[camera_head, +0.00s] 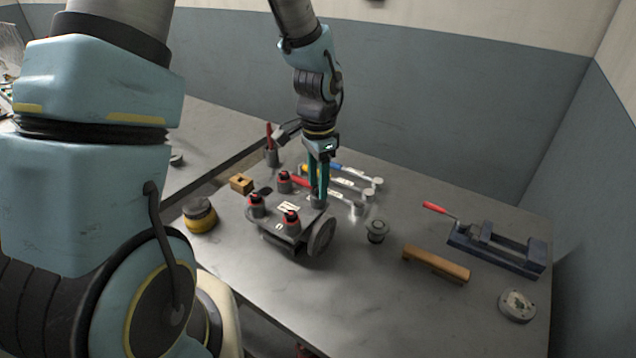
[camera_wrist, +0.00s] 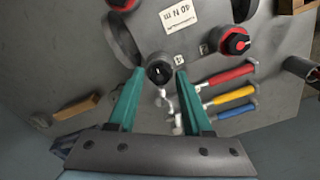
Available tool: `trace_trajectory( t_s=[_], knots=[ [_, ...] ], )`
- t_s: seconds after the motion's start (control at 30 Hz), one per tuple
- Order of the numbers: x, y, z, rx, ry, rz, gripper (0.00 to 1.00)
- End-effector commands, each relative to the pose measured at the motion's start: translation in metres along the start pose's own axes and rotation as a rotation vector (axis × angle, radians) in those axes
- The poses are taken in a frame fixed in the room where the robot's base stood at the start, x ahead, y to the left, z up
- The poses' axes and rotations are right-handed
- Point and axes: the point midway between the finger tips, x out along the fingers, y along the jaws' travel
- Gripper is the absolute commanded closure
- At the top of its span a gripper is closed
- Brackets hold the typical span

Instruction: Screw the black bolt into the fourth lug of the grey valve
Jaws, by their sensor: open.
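The grey valve (camera_head: 290,232) stands on the workbench, with a round flange on its right side and a "40 N m" label on its top. Three of its lugs carry black-topped pieces with red rings, one of them at the front (camera_head: 292,220). The fourth lug (camera_wrist: 160,72) shows as a dark round top without a red ring. I cannot tell whether the black bolt sits in it. My gripper (camera_head: 318,197) points down at this lug with its green fingers open. In the wrist view the fingertips (camera_wrist: 159,75) lie on either side of the lug's top.
A dark round part (camera_head: 377,230), a brown block (camera_head: 435,264), a vise (camera_head: 495,248) and a grey disc (camera_head: 517,305) are to the right. A yellow-black tub (camera_head: 200,215) stands left.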

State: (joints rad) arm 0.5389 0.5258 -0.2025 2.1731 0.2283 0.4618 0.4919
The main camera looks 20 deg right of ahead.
Motion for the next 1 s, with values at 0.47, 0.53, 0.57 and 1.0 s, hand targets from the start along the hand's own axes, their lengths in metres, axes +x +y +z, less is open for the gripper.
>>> trace_trajectory(
  t_s=[0.47,0.53,0.57,1.0],
  knots=[
    [-0.0012,0.0009,-0.0003,-0.931,-0.001,-0.001,0.50],
    [-0.0020,0.0010,-0.0001,-1.067,-0.001,-0.001,0.50],
    [-0.0023,0.0010,0.0000,-1.126,-0.002,-0.001,0.50],
    [0.0003,0.0005,0.0003,-1.875,0.000,0.000,0.50]
  ],
)
